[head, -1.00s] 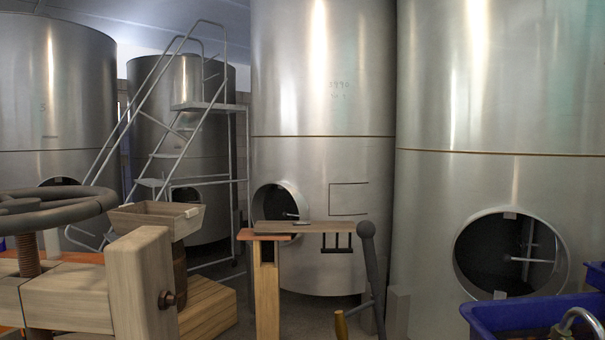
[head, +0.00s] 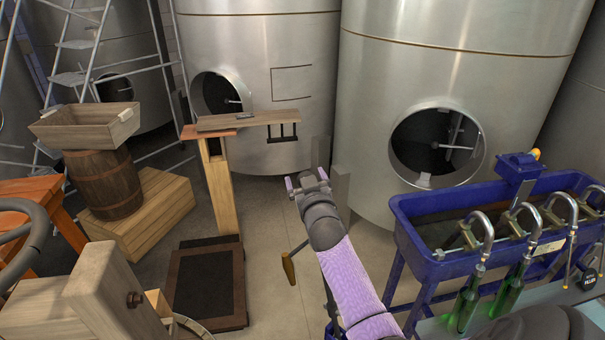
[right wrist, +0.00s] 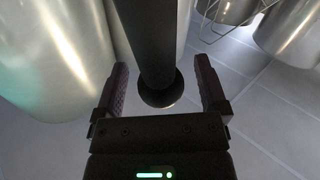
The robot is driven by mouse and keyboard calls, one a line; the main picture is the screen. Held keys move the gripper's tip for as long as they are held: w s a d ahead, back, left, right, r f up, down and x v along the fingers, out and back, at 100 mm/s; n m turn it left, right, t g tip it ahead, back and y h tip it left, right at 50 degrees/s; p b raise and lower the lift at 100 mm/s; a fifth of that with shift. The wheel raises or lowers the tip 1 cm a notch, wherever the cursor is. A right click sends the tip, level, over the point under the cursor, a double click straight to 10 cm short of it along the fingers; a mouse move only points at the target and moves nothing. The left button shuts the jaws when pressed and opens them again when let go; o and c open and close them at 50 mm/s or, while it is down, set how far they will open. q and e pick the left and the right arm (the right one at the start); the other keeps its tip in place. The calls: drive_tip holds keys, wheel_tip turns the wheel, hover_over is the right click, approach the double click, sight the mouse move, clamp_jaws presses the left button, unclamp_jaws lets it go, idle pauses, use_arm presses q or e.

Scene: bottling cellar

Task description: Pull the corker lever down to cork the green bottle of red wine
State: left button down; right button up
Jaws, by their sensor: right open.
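The dark lever (right wrist: 155,45), a round bar with a wider rounded end, shows in the right wrist view between the two fingers of my right gripper (right wrist: 165,95). The fingers stand apart on either side of it. In the head view my right gripper (head: 307,182) is at the middle, at the end of my lavender arm; the arm hides most of the lever there. A wooden handle (head: 289,268) on a thin dark rod shows left of the arm. I cannot make out the bottle of red wine under the corker. My left gripper is not in view.
A blue trough (head: 405,225) with several metal spouts stands at the right, with green bottles (head: 467,300) beneath them. A wooden press (head: 100,285) is at the lower left. A weighing scale (head: 222,185), a barrel (head: 104,185) and steel tanks (head: 440,80) stand behind.

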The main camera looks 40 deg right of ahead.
drive_tip(key=shift+x, duration=0.8)
drive_tip(key=shift+a, duration=0.1)
clamp_jaws()
